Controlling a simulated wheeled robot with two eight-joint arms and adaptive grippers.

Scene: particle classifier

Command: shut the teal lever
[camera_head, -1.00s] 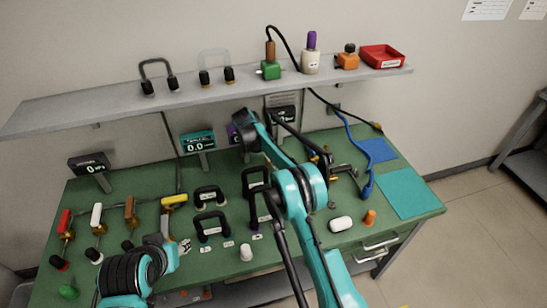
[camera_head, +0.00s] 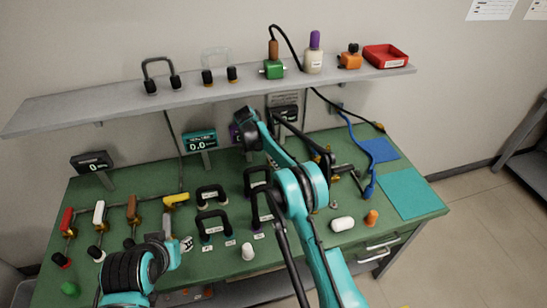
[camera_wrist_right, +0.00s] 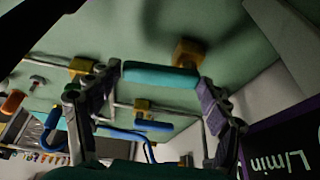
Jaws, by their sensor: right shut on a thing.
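In the right wrist view, the teal lever's handle (camera_wrist_right: 160,75) is a short teal bar beside a yellow-brass valve body (camera_wrist_right: 188,53). My right gripper (camera_wrist_right: 158,80) has one finger at each end of the bar and is shut on it. In the head view, my right arm hides the lever, and its fingers cannot be made out there. My left gripper (camera_head: 184,245) is low over the front left of the green bench, beside a small white knob. Its fingers are too small to tell whether they are open.
Red (camera_head: 67,218), white, brown and yellow (camera_head: 176,199) levers stand at the bench's left. A teal display (camera_head: 200,140) reads 0.0. Black handles (camera_head: 212,222) stand mid-bench. A purple display (camera_wrist_right: 285,150) is close to my right gripper. A blue hose (camera_head: 358,145) runs at the right.

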